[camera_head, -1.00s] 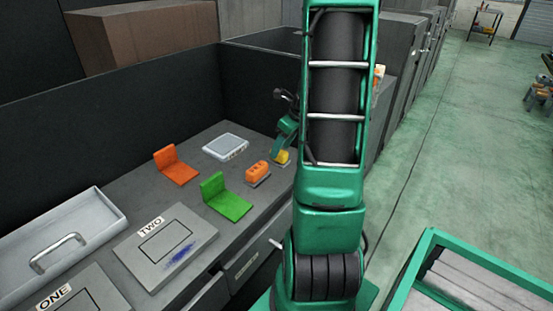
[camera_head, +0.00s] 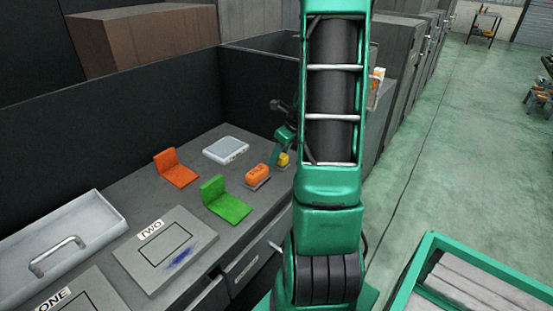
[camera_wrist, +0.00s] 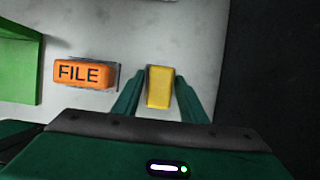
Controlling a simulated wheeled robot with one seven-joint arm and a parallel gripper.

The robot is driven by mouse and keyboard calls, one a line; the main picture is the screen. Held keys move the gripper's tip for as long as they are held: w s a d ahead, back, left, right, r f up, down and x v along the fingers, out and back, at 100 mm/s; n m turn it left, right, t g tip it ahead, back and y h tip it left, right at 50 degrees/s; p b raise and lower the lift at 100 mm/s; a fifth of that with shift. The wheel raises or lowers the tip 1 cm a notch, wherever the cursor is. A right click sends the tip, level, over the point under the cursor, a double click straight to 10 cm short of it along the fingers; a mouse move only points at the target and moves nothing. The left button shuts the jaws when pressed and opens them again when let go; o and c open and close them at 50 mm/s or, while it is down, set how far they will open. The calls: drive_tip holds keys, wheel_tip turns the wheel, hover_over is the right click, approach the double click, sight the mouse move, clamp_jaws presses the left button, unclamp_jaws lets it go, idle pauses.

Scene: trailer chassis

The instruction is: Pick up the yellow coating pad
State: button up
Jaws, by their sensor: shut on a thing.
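The yellow coating pad (camera_wrist: 159,88) is a small yellow block between the two green fingers of my gripper (camera_wrist: 159,95) in the wrist view. The fingers are shut on its sides. In the head view the pad (camera_head: 283,159) shows at the right end of the bench group, partly hidden by my gripper (camera_head: 281,150). I cannot tell whether it is clear of the bench top. An orange block marked FILE (camera_wrist: 83,74) lies just left of the pad, apart from it; it also shows in the head view (camera_head: 257,173).
The grey bench (camera_head: 190,208) also holds an orange bracket (camera_head: 177,170), a green bracket (camera_head: 226,200), a light grey box (camera_head: 226,149), a plate marked TWO (camera_head: 165,250) and a tray with a handle (camera_head: 95,228). Dark walls stand behind. A drawer (camera_head: 248,265) sits below the front edge.

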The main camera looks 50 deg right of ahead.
drive_tip(key=shift+r, duration=0.5)
wheel_tip(320, 180, up, 3)
drive_tip(key=shift+f, duration=0.1)
drive_tip(key=w+a+r, duration=0.1)
drive_tip(key=a+r, duration=0.6)
drive_tip(key=a, duration=0.4)
drive_tip(key=shift+w+a, duration=0.25)
drive_tip(key=shift+a, duration=0.1)
drive_tip(key=o, duration=0.5)
drive_tip(key=c, duration=0.3)
